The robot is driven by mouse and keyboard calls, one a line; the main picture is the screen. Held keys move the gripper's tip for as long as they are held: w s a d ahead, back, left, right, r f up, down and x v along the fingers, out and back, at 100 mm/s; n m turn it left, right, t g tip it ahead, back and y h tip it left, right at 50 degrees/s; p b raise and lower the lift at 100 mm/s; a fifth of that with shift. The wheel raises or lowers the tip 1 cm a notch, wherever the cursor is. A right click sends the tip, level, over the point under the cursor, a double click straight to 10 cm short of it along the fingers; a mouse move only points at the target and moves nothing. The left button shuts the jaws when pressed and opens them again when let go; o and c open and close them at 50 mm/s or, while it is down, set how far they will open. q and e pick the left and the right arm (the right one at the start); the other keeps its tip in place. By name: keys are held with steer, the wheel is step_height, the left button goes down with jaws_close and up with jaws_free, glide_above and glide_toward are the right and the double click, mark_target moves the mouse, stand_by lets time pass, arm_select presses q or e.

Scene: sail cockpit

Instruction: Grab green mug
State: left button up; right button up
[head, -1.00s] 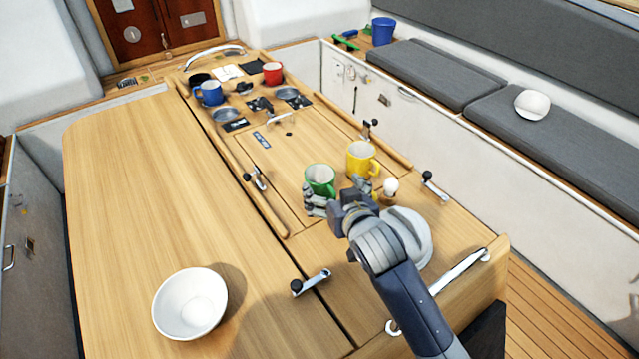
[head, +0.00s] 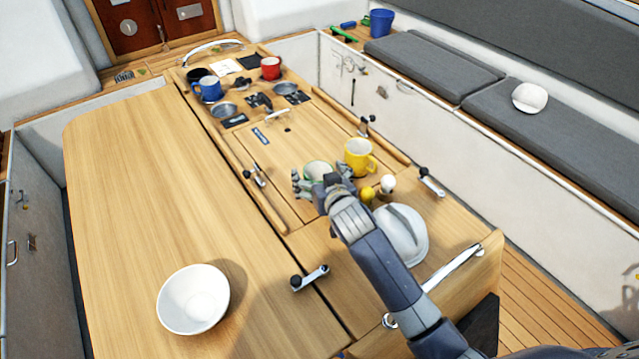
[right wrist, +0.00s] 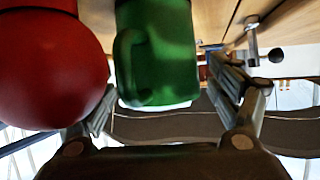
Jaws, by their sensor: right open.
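The green mug (head: 317,168) stands on the hatch lid in the middle of the table, mostly hidden behind my right gripper (head: 322,182). My right gripper is open, with a finger on either side of the mug. In the right wrist view the green mug (right wrist: 158,50) lies between the spread fingers of the right gripper (right wrist: 168,85), its handle toward the left finger. I cannot tell whether the fingers touch it. My left gripper is not in view.
A yellow mug (head: 357,155) stands close behind and right. A small yellow object (head: 367,194), a white one (head: 388,183) and a white domed object (head: 406,243) are near my arm. A red rounded object (right wrist: 50,65) fills the wrist view's left. A white bowl (head: 193,305) stands front left.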

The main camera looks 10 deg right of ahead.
steer(key=c, duration=1.2)
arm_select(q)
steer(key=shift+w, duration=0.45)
